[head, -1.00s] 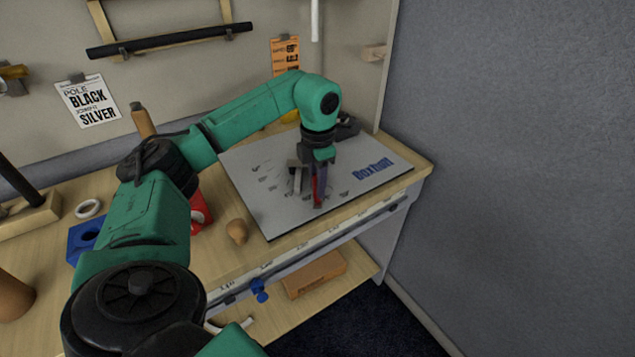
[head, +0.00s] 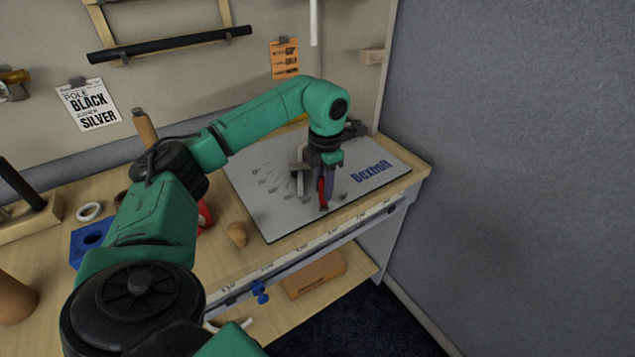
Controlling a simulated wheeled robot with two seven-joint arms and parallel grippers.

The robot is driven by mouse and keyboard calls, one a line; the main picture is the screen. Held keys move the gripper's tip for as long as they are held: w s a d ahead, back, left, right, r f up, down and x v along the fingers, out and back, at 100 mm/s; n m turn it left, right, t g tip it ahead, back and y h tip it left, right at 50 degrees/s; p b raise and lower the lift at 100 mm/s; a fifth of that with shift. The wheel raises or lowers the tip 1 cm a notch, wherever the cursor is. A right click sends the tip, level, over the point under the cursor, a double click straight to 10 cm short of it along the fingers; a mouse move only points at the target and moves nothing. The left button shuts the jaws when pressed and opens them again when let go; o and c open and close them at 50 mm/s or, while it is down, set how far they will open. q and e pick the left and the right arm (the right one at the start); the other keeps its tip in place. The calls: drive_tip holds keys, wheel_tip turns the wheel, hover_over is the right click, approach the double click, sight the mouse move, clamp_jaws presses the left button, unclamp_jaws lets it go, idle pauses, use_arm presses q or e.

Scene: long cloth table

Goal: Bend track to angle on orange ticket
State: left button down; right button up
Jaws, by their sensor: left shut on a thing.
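The orange ticket (head: 285,59) hangs clipped on the back wall; its lettering is too small to read surely. A grey board (head: 255,160) with small printed marks and blue lettering lies on the table. My left gripper (head: 325,190) reaches down over the middle of the board. It is shut on a slim red-and-purple piece (head: 323,193) that stands roughly upright, its lower end near the board. A pale grey upright piece (head: 299,181) stands just left of it. I cannot tell which piece is the track. My right gripper is not in view.
A wooden knob (head: 237,234) and a blue block (head: 88,243) are on the table left of the board. A black-and-white ticket (head: 90,104) hangs on the wall. A grey wall (head: 520,150) stands right of the table.

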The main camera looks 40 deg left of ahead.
use_arm(q)
drive_tip(key=c, duration=0.6)
unclamp_jaws()
drive_tip(key=shift+r, duration=0.1)
wheel_tip(320, 180, up, 9)
drive_tip(key=shift+w+d+r, duration=0.1)
wheel_tip(320, 180, up, 5)
drive_tip(key=p, duration=0.3)
drive_tip(key=shift+r, duration=0.2)
drive_tip(key=shift+f, duration=0.1)
drive_tip(key=shift+d, duration=0.1)
